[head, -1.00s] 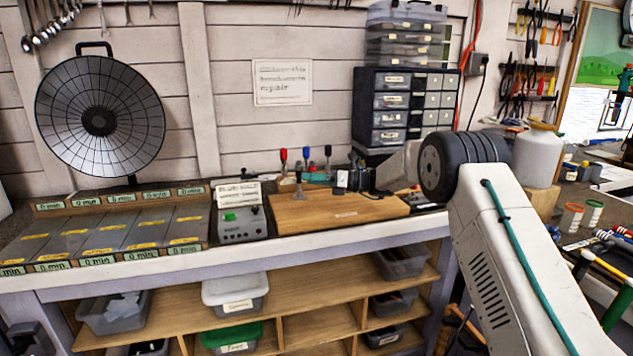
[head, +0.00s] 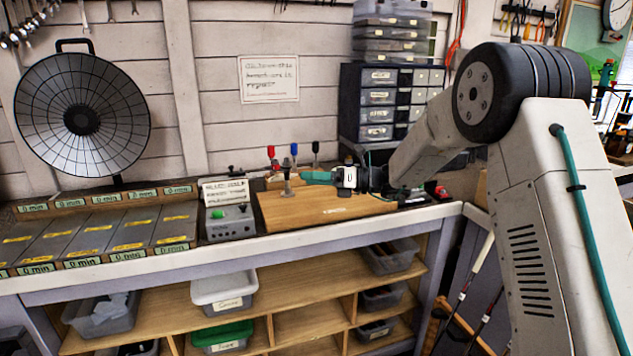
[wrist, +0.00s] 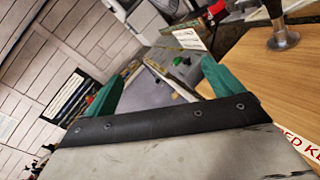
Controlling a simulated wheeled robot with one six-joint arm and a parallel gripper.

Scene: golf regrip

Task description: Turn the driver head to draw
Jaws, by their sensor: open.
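My gripper (head: 306,178) reaches in from the right over the wooden board (head: 330,208) on the workbench. Its teal fingers are apart in the wrist view (wrist: 160,88), with nothing seen between them. A metal post with a round foot (head: 287,183) stands on the board, left of the fingertips; it also shows at the upper right of the wrist view (wrist: 281,36). I cannot make out a driver head or its draw setting in either view.
A grey box with a green button (head: 230,222) and a sign (head: 224,190) stand left of the board. Lidded trays (head: 95,235) fill the bench's left. Red, blue and black handles (head: 294,150) stand behind the board. A drawer cabinet (head: 378,100) stands behind my arm.

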